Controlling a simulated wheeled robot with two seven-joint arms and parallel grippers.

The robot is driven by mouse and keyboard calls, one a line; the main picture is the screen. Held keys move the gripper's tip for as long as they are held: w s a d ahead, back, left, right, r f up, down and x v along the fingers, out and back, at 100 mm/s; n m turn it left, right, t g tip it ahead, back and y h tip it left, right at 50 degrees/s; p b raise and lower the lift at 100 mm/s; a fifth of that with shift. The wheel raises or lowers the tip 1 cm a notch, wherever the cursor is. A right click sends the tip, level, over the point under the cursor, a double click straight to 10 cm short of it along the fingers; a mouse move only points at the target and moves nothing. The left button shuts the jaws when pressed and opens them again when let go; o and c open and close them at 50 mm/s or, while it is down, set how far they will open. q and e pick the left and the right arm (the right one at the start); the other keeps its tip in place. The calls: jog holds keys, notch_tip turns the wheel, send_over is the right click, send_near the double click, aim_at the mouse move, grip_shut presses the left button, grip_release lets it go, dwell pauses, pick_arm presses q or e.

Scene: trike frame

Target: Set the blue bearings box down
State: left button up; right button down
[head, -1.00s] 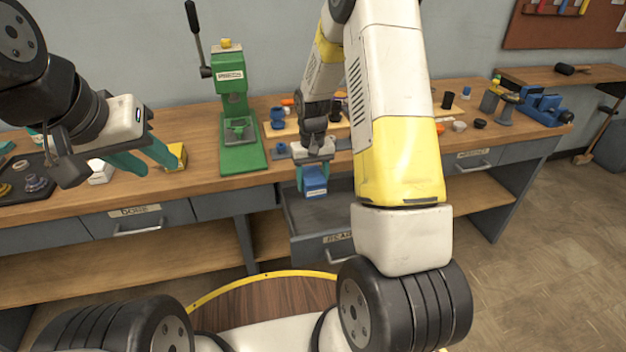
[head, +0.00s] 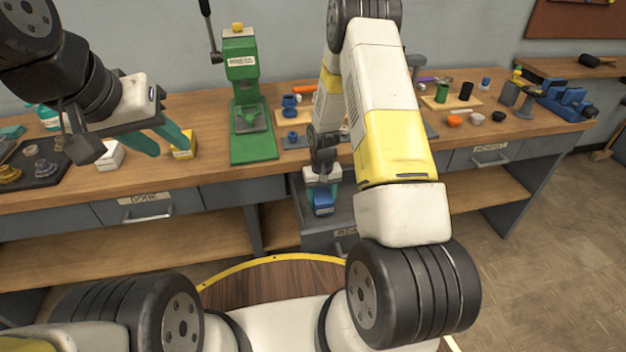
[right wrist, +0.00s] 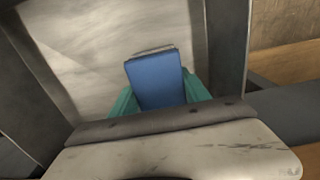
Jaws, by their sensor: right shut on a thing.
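The blue bearings box (head: 322,203) is held in my right gripper (head: 321,196), at the open drawer (head: 299,212) under the bench's middle. In the right wrist view the blue box (right wrist: 156,80) sits between the teal fingers (right wrist: 158,100), with the pale drawer bottom (right wrist: 110,45) beyond it. I cannot tell whether the box touches the drawer bottom. My left gripper (head: 166,142) is open, with its teal fingers spread above the bench at the left, near a yellow box (head: 183,148).
A green press (head: 248,115) stands on the bench (head: 215,170) left of my right arm. A dark tray (head: 38,165) with metal parts lies at the far left. Small cups and a blue vise (head: 565,103) stand at the right. The drawer walls surround the right gripper closely.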

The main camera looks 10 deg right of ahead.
jog(key=shift+f, duration=0.45)
jog(key=shift+f, duration=0.15)
jog(key=c, duration=0.5)
grip_release()
